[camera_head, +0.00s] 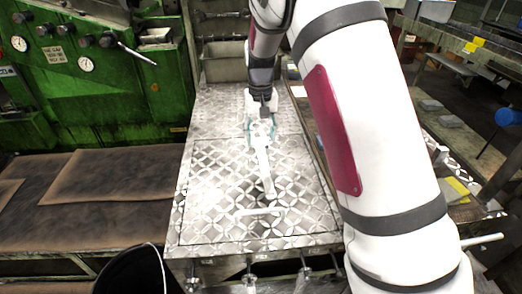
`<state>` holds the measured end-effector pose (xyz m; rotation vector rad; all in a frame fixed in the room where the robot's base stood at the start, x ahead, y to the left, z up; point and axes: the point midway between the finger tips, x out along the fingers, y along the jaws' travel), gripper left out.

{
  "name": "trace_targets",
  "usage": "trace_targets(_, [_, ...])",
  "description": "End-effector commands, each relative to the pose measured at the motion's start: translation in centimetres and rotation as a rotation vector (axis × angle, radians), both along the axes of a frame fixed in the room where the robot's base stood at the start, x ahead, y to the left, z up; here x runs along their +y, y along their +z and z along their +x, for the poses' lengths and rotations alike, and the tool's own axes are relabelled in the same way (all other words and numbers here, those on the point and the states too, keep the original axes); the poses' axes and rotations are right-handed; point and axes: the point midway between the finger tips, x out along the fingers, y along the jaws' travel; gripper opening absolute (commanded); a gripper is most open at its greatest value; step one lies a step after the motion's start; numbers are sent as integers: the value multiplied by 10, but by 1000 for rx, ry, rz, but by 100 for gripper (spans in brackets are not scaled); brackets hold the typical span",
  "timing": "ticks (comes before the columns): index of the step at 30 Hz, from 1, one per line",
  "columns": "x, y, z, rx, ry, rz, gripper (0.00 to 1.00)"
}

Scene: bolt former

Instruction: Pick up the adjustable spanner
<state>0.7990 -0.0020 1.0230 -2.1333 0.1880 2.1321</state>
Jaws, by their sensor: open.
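The adjustable spanner (265,172) looks like a long, pale, shiny bar. It lies lengthwise on the patterned metal plate (210,190), its near end toward me. My gripper (262,137) is over the far end of the spanner, with its teal-edged fingers apart, one on each side of it. The far end is partly hidden by the gripper. I cannot tell how high the fingertips are above the plate or whether they touch the spanner.
A pale thin bar (259,211) lies crosswise near the plate's front. A green machine (85,75) with gauges and a lever stands at left, above brown mats (110,180). A black bucket (135,272) is at front left. My white arm covers the right side.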

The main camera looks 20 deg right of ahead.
Motion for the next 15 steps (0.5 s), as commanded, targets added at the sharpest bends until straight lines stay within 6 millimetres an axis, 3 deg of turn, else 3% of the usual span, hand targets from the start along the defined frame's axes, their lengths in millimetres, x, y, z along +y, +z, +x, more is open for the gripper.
trace_targets(7, [1, -35, -4, 3, -1, 0, 50])
trace_targets(15, [1, -43, -3, 0, 0, 0, 50])
